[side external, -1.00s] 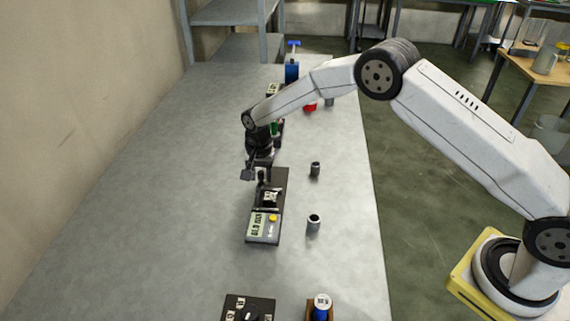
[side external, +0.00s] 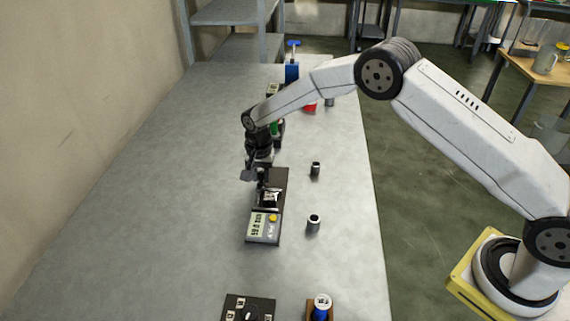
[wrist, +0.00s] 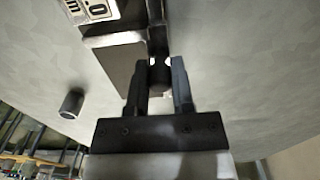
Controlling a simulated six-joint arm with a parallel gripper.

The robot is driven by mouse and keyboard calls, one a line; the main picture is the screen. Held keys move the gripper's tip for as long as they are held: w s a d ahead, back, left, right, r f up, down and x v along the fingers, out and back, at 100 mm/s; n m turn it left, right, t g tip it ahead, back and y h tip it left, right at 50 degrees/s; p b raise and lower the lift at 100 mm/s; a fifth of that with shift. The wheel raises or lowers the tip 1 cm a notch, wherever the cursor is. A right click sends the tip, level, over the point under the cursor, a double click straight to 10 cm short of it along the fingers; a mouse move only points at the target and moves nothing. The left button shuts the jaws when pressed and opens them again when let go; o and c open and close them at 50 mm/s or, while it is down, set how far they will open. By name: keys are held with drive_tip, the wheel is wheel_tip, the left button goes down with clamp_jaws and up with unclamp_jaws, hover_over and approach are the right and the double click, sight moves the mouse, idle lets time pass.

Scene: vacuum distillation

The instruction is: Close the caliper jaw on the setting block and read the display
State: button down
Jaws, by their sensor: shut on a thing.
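The caliper (side external: 276,240) lies on the bench as a long dark base, with a grey display unit and yellow button at its near end. Its display (side external: 257,225) shows digits turned sideways, too small to read surely. The setting block (side external: 271,197), with a white label, sits on the base beyond the display; part of its label (wrist: 97,10) shows in the wrist view. My gripper (side external: 261,178) is at the far part of the caliper. In the wrist view my gripper (wrist: 160,70) is shut on a dark round jaw knob (wrist: 160,76). Contact between jaw and block is unclear.
Two small dark cylinders (side external: 315,169) (side external: 314,223) stand right of the caliper. Blue, red and green items stand behind my gripper. The bench's left side is clear.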

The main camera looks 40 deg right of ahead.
sight(259, 189)
drive_tip(key=shift+s+a, duration=1.15)
drive_tip(key=shift+a, duration=0.05)
idle(2.0)
drive_tip(key=shift+c, duration=2.4)
unclamp_jaws()
drive_tip(key=shift+d, duration=0.1)
drive_tip(key=shift+w, duration=0.1)
drive_tip(key=shift+r, duration=0.1)
drive_tip(key=shift+r, duration=3.4)
drive_tip(key=shift+d+r, duration=0.1)
drive_tip(key=s+d+r+n+t, duration=0.1)
drive_tip(key=s+d+r+n, duration=0.1)
drive_tip(key=s, duration=0.6)
drive_tip(key=s+d+r+n, duration=0.1)
drive_tip(key=s+d+n, duration=0.3)
drive_tip(key=s, duration=0.5)
drive_tip(key=s+d+r+n+t, duration=0.1)
drive_tip(key=s+d+r+n, duration=0.1)
drive_tip(key=s+d, duration=0.4)
drive_tip(key=s+n, duration=0.1)
drive_tip(key=s, duration=0.2)
drive_tip(key=shift+s+d+r+t, duration=0.15)
drive_tip(key=shift+r+t, duration=0.15)
drive_tip(key=shift+r, duration=0.05)
